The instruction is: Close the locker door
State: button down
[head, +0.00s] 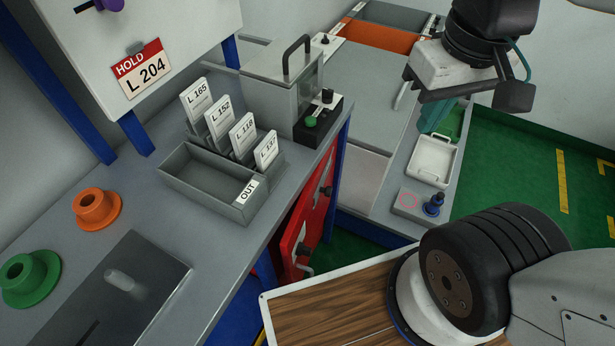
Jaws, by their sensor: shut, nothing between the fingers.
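The red locker (316,212) stands under the grey bench, seen at a steep angle between the bench's blue legs. Dark handles show on its red front, one higher up and one lower down. A pale edge shows near the lower left part of the red front. I cannot tell from this angle how far a door stands open. My gripper (436,118) is at the upper right, beyond the locker and above the grey side counter. Its teal fingers point down, shut and empty, apart from the locker. The lower part of the locker is hidden by a wood-topped surface.
The bench carries a grey card tray (180,187), a lidded metal box (275,90), and orange (97,208) and green (29,277) spools. A white tray (432,160) and a blue knob (434,205) sit on the side counter. Green floor (520,170) is clear at right.

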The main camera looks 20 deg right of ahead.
aim_at(305, 224)
jog(key=u, duration=1.2)
jog(key=k, duration=0.7)
jog(key=z, duration=1.35)
